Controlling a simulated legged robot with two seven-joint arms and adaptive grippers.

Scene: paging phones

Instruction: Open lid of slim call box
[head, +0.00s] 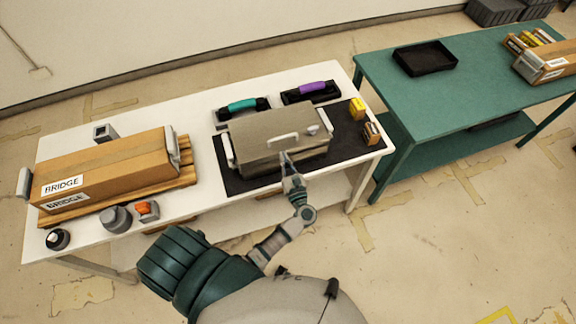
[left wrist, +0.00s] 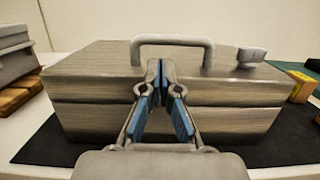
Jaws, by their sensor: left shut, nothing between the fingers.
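The slim call box (head: 272,139) is a grey-brown box on a black mat (head: 232,187) on the white table, and its lid is down. A light bar handle (head: 284,138) and a small knob (head: 312,130) sit on the lid. In the left wrist view the box (left wrist: 90,120) fills the middle, with the handle (left wrist: 172,41) and knob (left wrist: 251,57) above. My left gripper (head: 284,157) is shut and empty at the front of the box, just below the handle; its blue-padded fingers (left wrist: 160,75) meet in front of the lid's front edge. Contact cannot be told. My right gripper is not in view.
A cardboard box marked BRIDGE (head: 105,170) lies on a pallet at left. Teal (head: 243,105) and purple (head: 312,88) handled items lie behind the call box. Small yellow (head: 357,108) and brown (head: 372,133) boxes stand at right. A green table (head: 470,95) stands beyond.

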